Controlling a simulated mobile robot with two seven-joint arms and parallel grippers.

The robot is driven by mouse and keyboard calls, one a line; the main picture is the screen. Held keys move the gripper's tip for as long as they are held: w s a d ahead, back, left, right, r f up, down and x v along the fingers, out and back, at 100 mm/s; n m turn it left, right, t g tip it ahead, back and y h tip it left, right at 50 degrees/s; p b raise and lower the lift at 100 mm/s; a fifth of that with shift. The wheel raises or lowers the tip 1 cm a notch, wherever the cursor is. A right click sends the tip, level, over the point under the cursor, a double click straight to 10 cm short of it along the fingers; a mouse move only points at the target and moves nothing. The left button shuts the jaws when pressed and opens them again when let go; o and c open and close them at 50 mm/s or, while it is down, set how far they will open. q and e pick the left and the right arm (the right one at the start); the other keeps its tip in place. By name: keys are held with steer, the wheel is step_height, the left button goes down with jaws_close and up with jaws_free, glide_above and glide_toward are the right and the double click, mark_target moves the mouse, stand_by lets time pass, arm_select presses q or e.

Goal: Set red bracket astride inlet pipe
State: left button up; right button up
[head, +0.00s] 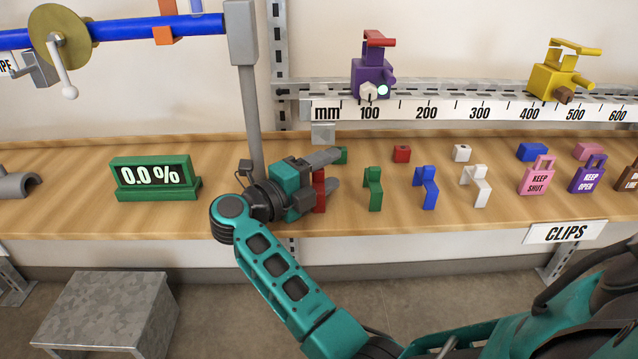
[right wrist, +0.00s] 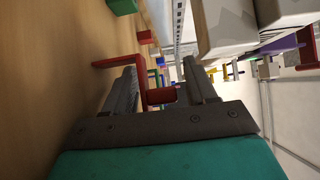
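The red bracket (head: 320,191) stands on the wooden shelf, left of the green bracket, partly covered by my right gripper. My right gripper (head: 331,170) is low over the shelf with its fingers parted, one on either side of the bracket's upper part. In the right wrist view the red bracket (right wrist: 161,96) shows between the two fingers (right wrist: 160,85), with a small gap seeming to remain. A blue pipe (head: 125,31) runs across the upper left, with a cut-off sign ending in "PE" at its left. My left gripper is not in view.
Green (head: 373,188), blue (head: 426,187) and white (head: 475,185) brackets stand right of the gripper, with small blocks behind. A grey post (head: 251,110) rises close behind my right wrist. A green display (head: 155,177) reads 0.0 %. A ruled rail (head: 450,106) carries purple and yellow valves.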

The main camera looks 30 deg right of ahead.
steer(key=c, duration=0.8)
steer(key=shift+r+p, duration=0.95)
steer(key=shift+r, duration=0.1)
